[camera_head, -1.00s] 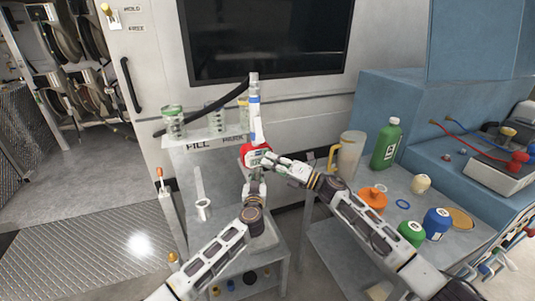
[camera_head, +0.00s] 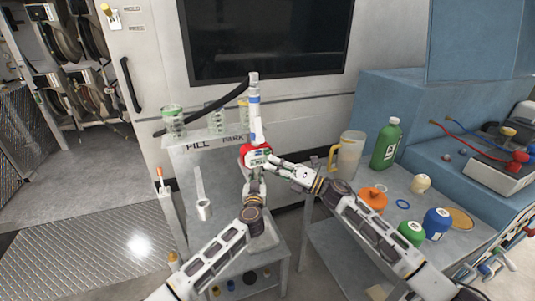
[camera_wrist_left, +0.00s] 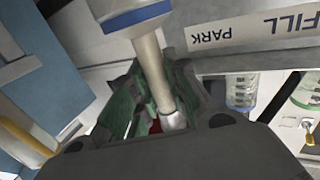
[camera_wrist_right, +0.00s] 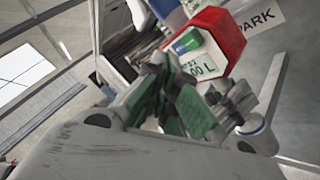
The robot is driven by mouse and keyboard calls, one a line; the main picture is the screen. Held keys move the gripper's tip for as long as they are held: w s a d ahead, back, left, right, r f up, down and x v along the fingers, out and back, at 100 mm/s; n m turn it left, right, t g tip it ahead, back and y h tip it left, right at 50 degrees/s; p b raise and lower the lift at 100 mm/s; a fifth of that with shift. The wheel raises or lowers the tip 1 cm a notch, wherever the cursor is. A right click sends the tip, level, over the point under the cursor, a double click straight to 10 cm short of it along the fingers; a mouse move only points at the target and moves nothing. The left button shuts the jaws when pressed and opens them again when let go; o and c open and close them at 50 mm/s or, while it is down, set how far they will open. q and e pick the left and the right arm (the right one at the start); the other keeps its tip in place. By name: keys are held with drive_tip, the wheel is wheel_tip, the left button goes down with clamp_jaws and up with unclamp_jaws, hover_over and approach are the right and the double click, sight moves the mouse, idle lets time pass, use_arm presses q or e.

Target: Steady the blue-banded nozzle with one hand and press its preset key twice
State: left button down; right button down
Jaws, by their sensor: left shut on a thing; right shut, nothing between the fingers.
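The blue-banded nozzle stands upright, its blue band (camera_head: 254,100) near the top and its red meter body (camera_head: 246,150) low down. My left gripper (camera_head: 256,172) is shut on the nozzle; in the left wrist view its fingers (camera_wrist_left: 160,118) close around the grey shaft (camera_wrist_left: 154,70) below a blue collar (camera_wrist_left: 138,16). In the right wrist view the red body (camera_wrist_right: 226,32) carries a pale display (camera_wrist_right: 200,66) ending in "00 L" and a green key (camera_wrist_right: 186,42). My right gripper (camera_wrist_right: 172,98) is shut and empty, just short of the display; any contact is unclear.
A shelf marked FILL and PARK (camera_head: 215,142) holds clear green-banded cups (camera_head: 173,122) behind the nozzle. A clear jug (camera_head: 349,155), green bottle (camera_head: 386,145) and orange container (camera_head: 373,198) crowd the right-hand bench.

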drive_tip(key=shift+s+d, duration=0.3)
drive_tip(key=shift+s, duration=0.55)
drive_tip(key=shift+s+d, duration=0.25)
drive_tip(key=shift+s, duration=0.6)
use_arm(q)
drive_tip(key=c, duration=1.3)
unclamp_jaws()
drive_tip(key=shift+s, duration=0.2)
drive_tip(key=s+a, duration=0.1)
drive_tip(key=s, duration=1)
drive_tip(key=shift+s, duration=0.3)
drive_tip(key=shift+d+r, duration=0.1)
